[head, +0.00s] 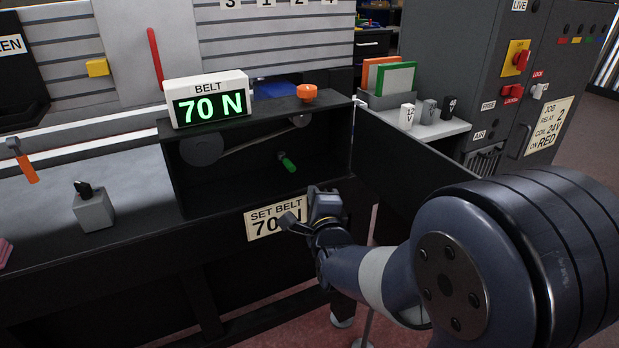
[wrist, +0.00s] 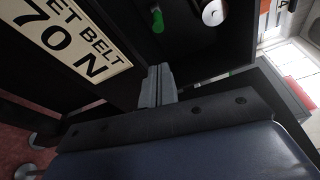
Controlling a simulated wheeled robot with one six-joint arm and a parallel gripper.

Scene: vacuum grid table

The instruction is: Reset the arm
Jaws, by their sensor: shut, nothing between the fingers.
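My gripper (head: 290,221) hangs in front of the bench, just below and in front of the open belt housing, beside the "SET BELT 70 N" sign (head: 263,222). In the wrist view the fingers (wrist: 156,84) are together with nothing between them, and the sign (wrist: 72,38) is at the upper left. My gripper and wrist hide the right end of the sign in the head view. The belt display (head: 209,98) reads 70 N in green. A green handle (head: 287,162) is inside the housing, apart from my gripper.
The housing's open door (head: 410,185) stands to the right of my gripper, close to my arm. An orange knob (head: 306,93) sits on the housing's top. A grey block (head: 93,210) stands on the bench at left. Relay blocks (head: 429,110) sit on a shelf at right.

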